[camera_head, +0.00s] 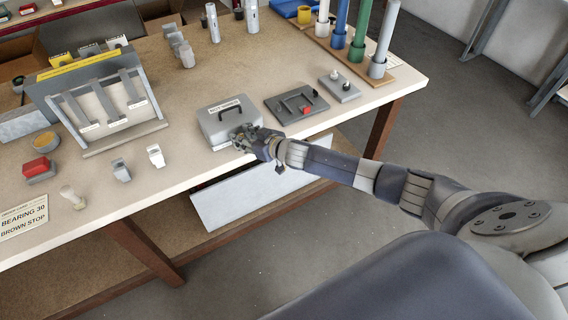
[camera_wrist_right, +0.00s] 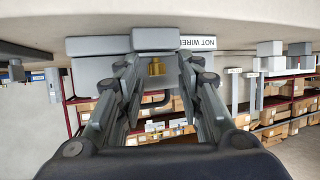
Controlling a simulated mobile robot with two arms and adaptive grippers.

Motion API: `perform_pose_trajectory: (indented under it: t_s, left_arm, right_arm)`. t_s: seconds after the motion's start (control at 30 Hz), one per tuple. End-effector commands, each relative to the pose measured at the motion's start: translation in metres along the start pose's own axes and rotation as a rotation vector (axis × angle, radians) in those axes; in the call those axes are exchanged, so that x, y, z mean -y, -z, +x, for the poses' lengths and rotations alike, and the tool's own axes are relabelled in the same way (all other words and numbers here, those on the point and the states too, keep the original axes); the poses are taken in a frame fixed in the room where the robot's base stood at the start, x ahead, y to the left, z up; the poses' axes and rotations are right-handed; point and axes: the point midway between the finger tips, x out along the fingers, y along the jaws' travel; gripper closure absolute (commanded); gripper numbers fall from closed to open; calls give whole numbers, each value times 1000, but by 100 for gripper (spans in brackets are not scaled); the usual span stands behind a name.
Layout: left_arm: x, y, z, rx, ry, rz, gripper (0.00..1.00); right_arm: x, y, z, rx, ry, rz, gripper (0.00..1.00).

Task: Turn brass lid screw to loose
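The grey box (camera_head: 222,121) with a dark carry handle and a white label stands at the front of the bench. My right gripper (camera_head: 246,137) is at the box's front face, near its right corner, and hides part of it. In the right wrist view, the picture is upside down and the brass lid screw (camera_wrist_right: 155,67) shows between the fingers of my right gripper (camera_wrist_right: 158,70). The fingers stand apart, with a visible gap on each side of the screw. The screw is hidden in the head view. My left gripper is in neither view.
A dark plate with a handle and a red part (camera_head: 297,104) lies right of the box, with a small grey switch block (camera_head: 339,88) beyond. Coloured tubes (camera_head: 357,40) stand at the back right. A slotted rack (camera_head: 98,97) stands left.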

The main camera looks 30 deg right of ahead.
Motion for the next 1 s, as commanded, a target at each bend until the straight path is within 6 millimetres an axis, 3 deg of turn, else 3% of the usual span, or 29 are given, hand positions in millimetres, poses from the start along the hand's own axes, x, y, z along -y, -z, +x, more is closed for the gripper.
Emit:
perform_pose_trajectory:
  t_s: [0.57, 1.0]
  left_arm:
    - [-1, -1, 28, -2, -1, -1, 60]
    - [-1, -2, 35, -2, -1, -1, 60]
  right_arm:
    - [7, 1, -1, -5, -331, 141, 66]
    - [27, 0, -63, -2, -324, 137, 66]
